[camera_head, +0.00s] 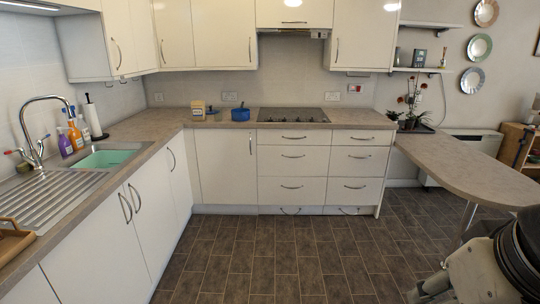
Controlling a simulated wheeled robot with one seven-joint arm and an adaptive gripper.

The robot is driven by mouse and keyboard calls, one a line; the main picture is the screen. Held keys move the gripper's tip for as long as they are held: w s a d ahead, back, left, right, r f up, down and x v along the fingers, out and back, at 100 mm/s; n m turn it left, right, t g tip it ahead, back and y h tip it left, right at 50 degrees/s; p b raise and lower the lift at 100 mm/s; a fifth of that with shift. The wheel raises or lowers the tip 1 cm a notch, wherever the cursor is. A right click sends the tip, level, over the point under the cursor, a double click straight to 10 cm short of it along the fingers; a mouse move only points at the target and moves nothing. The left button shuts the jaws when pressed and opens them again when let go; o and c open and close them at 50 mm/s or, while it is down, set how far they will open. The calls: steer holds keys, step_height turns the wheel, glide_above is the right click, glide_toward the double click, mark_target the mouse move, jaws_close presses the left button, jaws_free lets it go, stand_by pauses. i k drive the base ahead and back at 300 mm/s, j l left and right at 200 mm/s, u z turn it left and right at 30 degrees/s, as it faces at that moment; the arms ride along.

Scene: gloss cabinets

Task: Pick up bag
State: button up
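No thing in view is clearly a bag. A small tan and cream item (198,109) stands on the back counter, left of a blue pot (240,114); it is too small to tell whether it is a bag or a box. Part of my own arm, grey and black, shows at the bottom right corner. I cannot make out my gripper's fingers in this view.
A sink with a green basin (106,157), a tap (38,131) and bottles (75,136) line the left counter. A hob (293,115) is at the back. A rounded peninsula worktop (465,170) extends on the right, with a plant (412,105). The middle floor (275,255) is clear.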

mark_target(198, 109)
steer(key=i+u, duration=0.4)
steer(key=i, duration=3.45)
steer(key=i+u, duration=0.15)
steer(key=i, duration=0.45)
steer(key=i+l+u, duration=0.15)
steer(key=i, duration=0.5)
